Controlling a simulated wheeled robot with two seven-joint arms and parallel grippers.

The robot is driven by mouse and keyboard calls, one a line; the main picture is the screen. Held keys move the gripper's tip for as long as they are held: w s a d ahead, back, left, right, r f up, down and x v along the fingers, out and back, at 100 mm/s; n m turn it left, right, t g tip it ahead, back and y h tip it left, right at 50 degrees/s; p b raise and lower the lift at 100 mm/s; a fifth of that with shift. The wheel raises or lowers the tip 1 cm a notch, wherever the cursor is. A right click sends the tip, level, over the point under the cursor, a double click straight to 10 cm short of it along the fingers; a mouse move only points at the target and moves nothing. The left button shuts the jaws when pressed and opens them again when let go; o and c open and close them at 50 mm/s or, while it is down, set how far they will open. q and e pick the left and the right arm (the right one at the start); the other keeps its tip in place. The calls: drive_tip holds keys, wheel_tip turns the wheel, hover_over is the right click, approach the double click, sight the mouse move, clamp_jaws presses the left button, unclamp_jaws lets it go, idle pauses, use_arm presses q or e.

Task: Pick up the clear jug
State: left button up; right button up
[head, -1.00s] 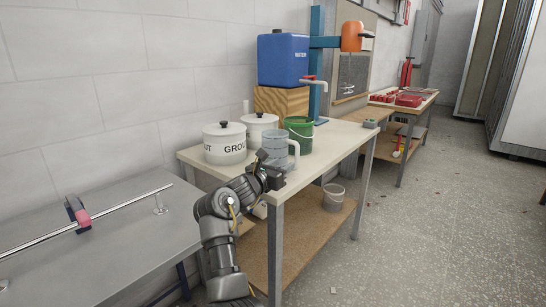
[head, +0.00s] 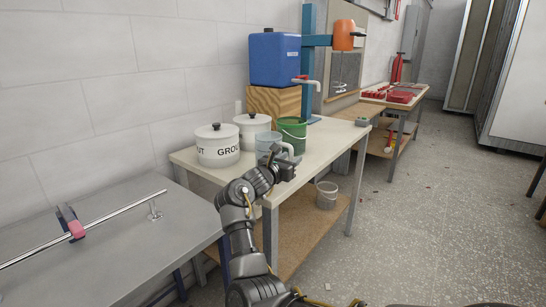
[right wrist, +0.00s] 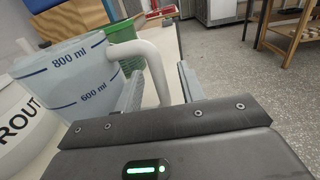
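The clear jug (head: 267,144) stands on the light-topped table, in front of the white pots and beside the green bucket. Its pale handle (head: 287,149) points right. In the right wrist view the jug (right wrist: 68,78) shows 800 ml and 600 ml marks, and its handle (right wrist: 152,62) curves down between my fingers. My right gripper (head: 277,158) is at the handle, and in the wrist view its fingers (right wrist: 158,88) stand apart, one on each side. I cannot tell whether either touches the handle. My left gripper is out of view.
Two white lidded pots (head: 217,146) stand left of and behind the jug. The green bucket (head: 293,133) is close on its right. A blue container (head: 276,60) sits on a wooden block behind. The table's front right (head: 325,150) is clear.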

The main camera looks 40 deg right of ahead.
drive_tip(key=shift+p+x, duration=0.35)
drive_tip(key=shift+x, duration=1.2)
clamp_jaws()
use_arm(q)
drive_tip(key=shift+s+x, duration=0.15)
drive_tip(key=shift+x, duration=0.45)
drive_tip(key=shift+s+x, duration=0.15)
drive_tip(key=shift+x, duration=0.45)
use_arm(e)
drive_tip(key=shift+w+r, duration=0.1)
